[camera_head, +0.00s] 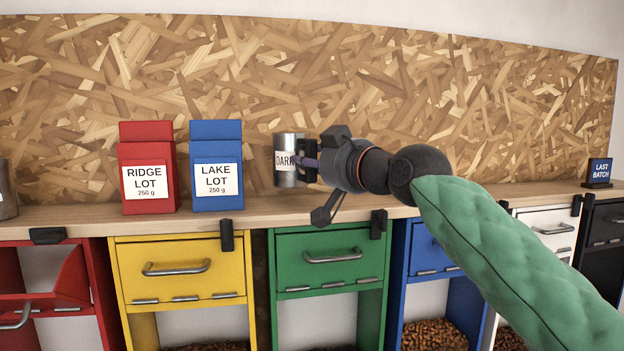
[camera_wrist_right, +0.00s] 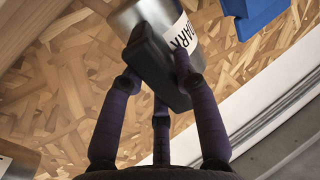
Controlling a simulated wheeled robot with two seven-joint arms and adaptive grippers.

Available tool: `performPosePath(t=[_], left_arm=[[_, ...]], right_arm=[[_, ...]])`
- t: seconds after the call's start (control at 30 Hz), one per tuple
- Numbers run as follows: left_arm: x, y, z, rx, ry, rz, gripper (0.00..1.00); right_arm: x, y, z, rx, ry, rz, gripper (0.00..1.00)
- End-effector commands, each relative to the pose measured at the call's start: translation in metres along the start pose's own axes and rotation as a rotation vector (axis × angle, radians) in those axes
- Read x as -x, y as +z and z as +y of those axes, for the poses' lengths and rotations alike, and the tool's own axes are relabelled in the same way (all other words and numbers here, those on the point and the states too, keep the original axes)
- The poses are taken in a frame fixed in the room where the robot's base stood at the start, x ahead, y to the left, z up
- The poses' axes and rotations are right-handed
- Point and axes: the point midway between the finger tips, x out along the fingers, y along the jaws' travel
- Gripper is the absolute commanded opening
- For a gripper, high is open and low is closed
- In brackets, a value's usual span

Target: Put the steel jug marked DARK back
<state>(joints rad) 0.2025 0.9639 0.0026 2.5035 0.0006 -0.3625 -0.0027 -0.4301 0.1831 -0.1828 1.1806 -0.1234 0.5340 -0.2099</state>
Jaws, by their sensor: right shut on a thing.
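My left gripper is not in view.
A red RIDGE LOT bag (camera_head: 148,165) and a blue LAKE LOT bag (camera_head: 217,165) stand left of the jug on the wooden shelf (camera_head: 262,207). A LAST BATCH sign (camera_head: 599,172) stands at the far right. Coloured bins hang below; the red bin's flap (camera_head: 60,280) is tilted open.

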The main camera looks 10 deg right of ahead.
Motion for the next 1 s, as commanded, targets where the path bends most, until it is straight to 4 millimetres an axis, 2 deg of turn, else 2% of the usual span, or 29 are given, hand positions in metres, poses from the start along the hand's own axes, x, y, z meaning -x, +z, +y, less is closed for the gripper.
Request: performPosePath(t=[0.03,0.27,0.7,0.73,0.8,1.0], left_arm=[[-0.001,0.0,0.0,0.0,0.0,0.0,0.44],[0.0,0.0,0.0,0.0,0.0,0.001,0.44],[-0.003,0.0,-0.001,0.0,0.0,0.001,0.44],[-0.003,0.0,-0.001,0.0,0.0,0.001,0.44],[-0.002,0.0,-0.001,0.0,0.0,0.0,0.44],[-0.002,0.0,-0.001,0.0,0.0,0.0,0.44]], right_arm=[[-0.003,0.007,0.005,-0.003,0.003,-0.002,0.0],[-0.001,0.029,0.003,-0.002,0.001,0.0,0.0],[-0.002,0.036,0.003,-0.001,0.001,0.001,0.0],[-0.002,0.037,0.003,-0.001,0.0,-0.001,0.36],[-0.002,0.036,0.003,-0.001,0.0,-0.001,0.54],[-0.002,0.036,0.003,-0.001,0.0,-0.001,0.54]])
